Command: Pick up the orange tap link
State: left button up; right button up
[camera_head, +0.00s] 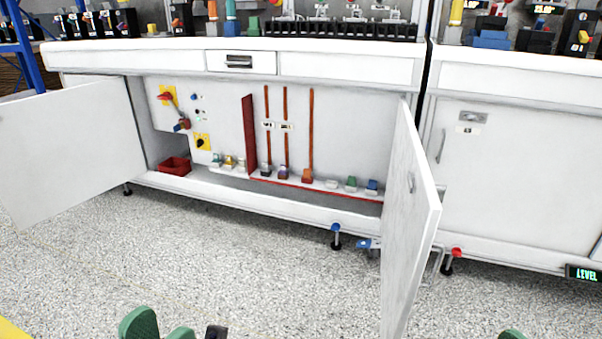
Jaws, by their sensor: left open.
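A small orange block (307,176), which looks like the orange tap link, sits at the foot of the rightmost copper-coloured vertical bar inside the open cabinet. My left gripper (160,330) shows as green fingertips at the bottom edge, left of centre. It is open, well in front of the cabinet and far from the orange block. The rest of it is cut off by the frame. A green tip of my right gripper (512,334) just shows at the bottom right; its jaws are out of frame.
Grey and purple-brown blocks stand left of the orange one; white, green (351,184) and blue blocks stand right. A dark red divider (249,135) and red bin (174,166) are further left. Open doors flank the cabinet, left (62,140) and right (408,220). Speckled floor in front is mostly clear.

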aim_at(307, 172)
jog(key=i+j, duration=0.2)
jog(key=j, duration=0.2)
jog(key=i+j, duration=0.45)
jog(key=j, duration=0.3)
jog(key=i+j, duration=0.2)
jog(key=j, duration=0.15)
jog(key=i+l, duration=0.1)
jog(key=i, duration=1.25)
jog(key=i+l, duration=0.35)
jog(key=i+j+u, duration=0.05)
jog(key=i, duration=0.05)
